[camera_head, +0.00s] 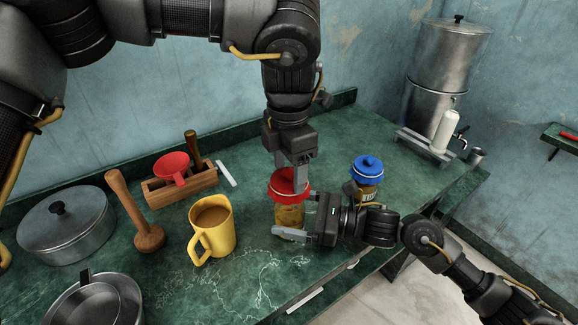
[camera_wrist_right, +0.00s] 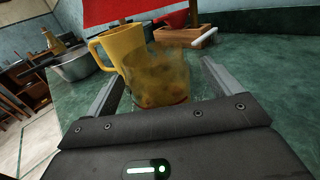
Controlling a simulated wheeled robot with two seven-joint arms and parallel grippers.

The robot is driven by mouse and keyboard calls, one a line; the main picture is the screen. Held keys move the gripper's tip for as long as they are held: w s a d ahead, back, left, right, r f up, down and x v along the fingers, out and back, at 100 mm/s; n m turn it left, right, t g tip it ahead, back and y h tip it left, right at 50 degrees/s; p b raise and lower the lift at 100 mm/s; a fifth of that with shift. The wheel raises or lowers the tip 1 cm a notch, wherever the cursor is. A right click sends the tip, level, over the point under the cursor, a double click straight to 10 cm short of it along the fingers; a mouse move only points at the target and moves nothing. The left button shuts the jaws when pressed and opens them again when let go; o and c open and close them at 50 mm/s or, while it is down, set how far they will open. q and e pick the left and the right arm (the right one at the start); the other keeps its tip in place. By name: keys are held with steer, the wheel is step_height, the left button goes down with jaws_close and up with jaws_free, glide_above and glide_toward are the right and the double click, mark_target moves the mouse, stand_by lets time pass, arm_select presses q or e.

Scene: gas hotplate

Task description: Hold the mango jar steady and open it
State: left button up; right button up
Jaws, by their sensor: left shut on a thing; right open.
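The mango jar (camera_head: 289,216) is a glass jar with yellow-brown contents, upright on the green counter, with a red lid (camera_head: 276,186). My left gripper (camera_head: 291,178) points down from above and is shut on the red lid. My right gripper (camera_head: 303,216) comes in low from the right and is open, its fingers on either side of the jar body. In the right wrist view the jar (camera_wrist_right: 156,76) stands between the two open fingers (camera_wrist_right: 160,88), and the red lid (camera_wrist_right: 150,25) shows above. The fingers' far tips are partly hidden in the head view.
A yellow mug (camera_head: 212,230) stands left of the jar, with a wooden pestle (camera_head: 140,225) beyond it. A blue-lidded jar (camera_head: 367,172) stands close behind my right gripper. A wooden box with a red funnel (camera_head: 172,168) is at the back.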

mark_target(289, 180)
arm_select(q)
step_height(289, 180, down, 3)
steer(key=b, duration=0.2)
steer(key=shift+b, duration=0.35)
arm_select(e)
steer(key=d, duration=0.3)
steer(key=s+d, duration=0.1)
steer(key=d, duration=0.3)
steer(key=s+d, duration=0.1)
steer(key=d, duration=0.2)
steer(key=shift+d+f, duration=0.15)
steer(key=shift+d, duration=0.05)
steer(key=shift+s+d, duration=0.1)
steer(key=shift+d, duration=0.35)
